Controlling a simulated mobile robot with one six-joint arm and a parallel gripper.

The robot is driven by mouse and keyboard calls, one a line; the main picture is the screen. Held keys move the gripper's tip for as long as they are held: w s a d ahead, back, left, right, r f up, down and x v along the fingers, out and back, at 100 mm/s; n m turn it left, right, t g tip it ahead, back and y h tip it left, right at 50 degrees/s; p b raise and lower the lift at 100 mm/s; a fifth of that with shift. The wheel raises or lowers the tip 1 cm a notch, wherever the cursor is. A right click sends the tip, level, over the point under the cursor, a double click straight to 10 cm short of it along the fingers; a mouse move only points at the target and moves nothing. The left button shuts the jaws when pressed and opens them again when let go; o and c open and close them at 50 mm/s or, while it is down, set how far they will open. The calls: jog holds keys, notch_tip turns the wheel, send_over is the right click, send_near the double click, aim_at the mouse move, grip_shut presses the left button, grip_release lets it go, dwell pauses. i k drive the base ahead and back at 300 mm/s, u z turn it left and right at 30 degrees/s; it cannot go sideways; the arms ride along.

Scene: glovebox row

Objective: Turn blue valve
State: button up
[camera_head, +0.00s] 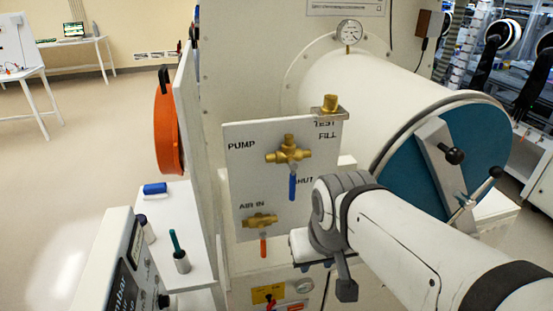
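The blue valve is a brass fitting (288,155) with a blue lever (292,187) on a pale panel (240,180), in the head view. Its lever hangs straight down. The labels PUMP, TEST FILL and a partly covered word ending in "HUT" stand around it. My gripper (325,265) is at the end of the white arm, below and to the right of the blue lever, and appears apart from it. My wrist covers the panel's lower right part. The fingers are partly hidden and seen at an angle, so their opening is unclear.
A brass valve with a red lever (263,247) sits below left, by AIR IN. A brass cap (330,103) tops the panel. A white cylinder with a blue door (480,140) stands right. An orange disc (167,130) and a white side table (185,225) with markers are left.

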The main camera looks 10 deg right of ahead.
aim_at(293, 165)
jog(key=u, duration=1.05)
jog(key=k, duration=1.5)
jog(key=z, duration=0.8)
jog(key=i, duration=1)
jog(key=z, duration=0.1)
